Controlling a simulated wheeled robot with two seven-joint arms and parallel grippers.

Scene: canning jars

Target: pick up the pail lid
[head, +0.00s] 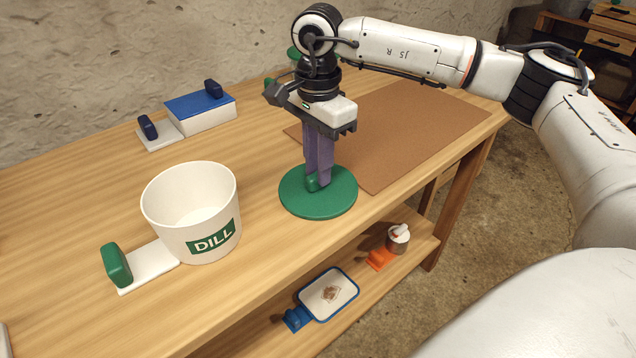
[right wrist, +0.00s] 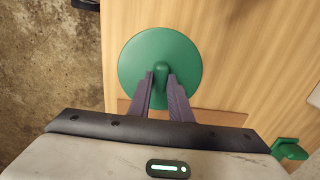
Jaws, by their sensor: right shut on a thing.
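The pail lid (head: 338,198) is a green disc with an upright green knob in its middle. It is at the front edge of the table in the head view, and it also shows in the right wrist view (right wrist: 140,72). My right gripper (head: 316,184) points down over the lid and is shut on its knob; its fingers (right wrist: 161,80) stand on either side of the knob. I cannot tell whether the lid touches the tabletop. The white pail (head: 165,222) marked DILL stands open and empty to the left. My left gripper is not in view.
A white plate with a green grip (head: 117,265) is beside the pail. A blue-topped block (head: 200,112) stands at the back. A brown mat (head: 420,125) lies right of the lid.

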